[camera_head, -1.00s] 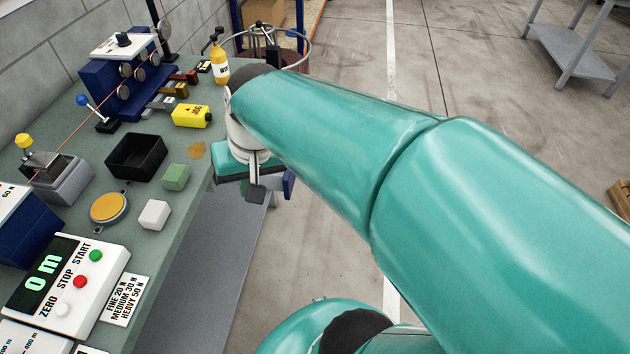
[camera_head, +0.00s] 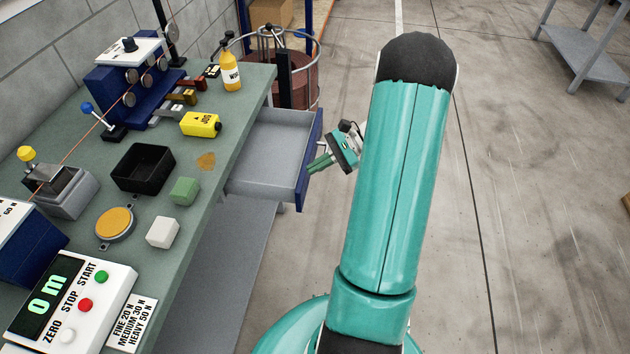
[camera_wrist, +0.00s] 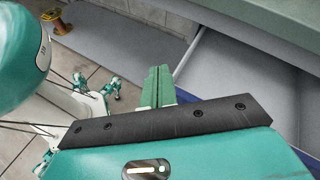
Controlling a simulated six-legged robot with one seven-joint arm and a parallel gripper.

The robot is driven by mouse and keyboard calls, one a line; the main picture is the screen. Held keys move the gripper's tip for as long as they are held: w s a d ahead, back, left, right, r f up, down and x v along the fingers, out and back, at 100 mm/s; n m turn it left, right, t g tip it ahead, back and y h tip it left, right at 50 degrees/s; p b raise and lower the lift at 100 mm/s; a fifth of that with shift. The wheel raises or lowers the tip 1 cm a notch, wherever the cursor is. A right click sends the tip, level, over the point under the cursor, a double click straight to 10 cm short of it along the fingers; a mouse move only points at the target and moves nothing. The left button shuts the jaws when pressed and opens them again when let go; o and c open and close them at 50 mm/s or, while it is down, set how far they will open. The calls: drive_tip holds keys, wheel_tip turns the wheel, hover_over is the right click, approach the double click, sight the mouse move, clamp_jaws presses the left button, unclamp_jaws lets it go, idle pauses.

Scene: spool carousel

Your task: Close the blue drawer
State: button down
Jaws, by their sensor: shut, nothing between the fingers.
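The blue drawer stands open under the right edge of the green workbench. Its blue front (camera_head: 312,160) faces right, and its grey inside (camera_head: 268,150) looks empty. My gripper (camera_head: 320,163) is shut and empty, with its green fingers at the outer side of the blue front in the head view. I cannot tell whether they touch it. In the wrist view the two fingers (camera_wrist: 157,86) lie together, and the drawer (camera_wrist: 235,70) fills the area to their right.
The workbench (camera_head: 215,120) carries a yellow bottle (camera_head: 231,74), a yellow block (camera_head: 200,124), a black tray (camera_head: 143,168) and a control box (camera_head: 70,300). A round wire-framed bin (camera_head: 300,80) stands behind the drawer.

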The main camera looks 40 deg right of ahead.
sight(245, 179)
drive_tip(key=s+d+f+m+t, duration=0.4)
drive_tip(key=d+f+t, duration=0.1)
drive_tip(key=d+f, duration=0.15)
drive_tip(key=s+d+f+m+t, duration=0.3)
drive_tip(key=d+f+m+t, duration=0.15)
drive_tip(key=d+f, duration=0.2)
drive_tip(key=shift+g+h, duration=0.25)
drive_tip(key=shift+h, duration=0.05)
drive_tip(key=x, duration=1.4)
drive_tip(key=shift+a+f, duration=0.4)
drive_tip(key=x, duration=2.2)
drive_tip(key=shift+w+a, duration=0.15)
drive_tip(key=shift+w+a+r, duration=0.2)
drive_tip(key=shift+w+a, duration=0.2)
drive_tip(key=shift+w, duration=0.05)
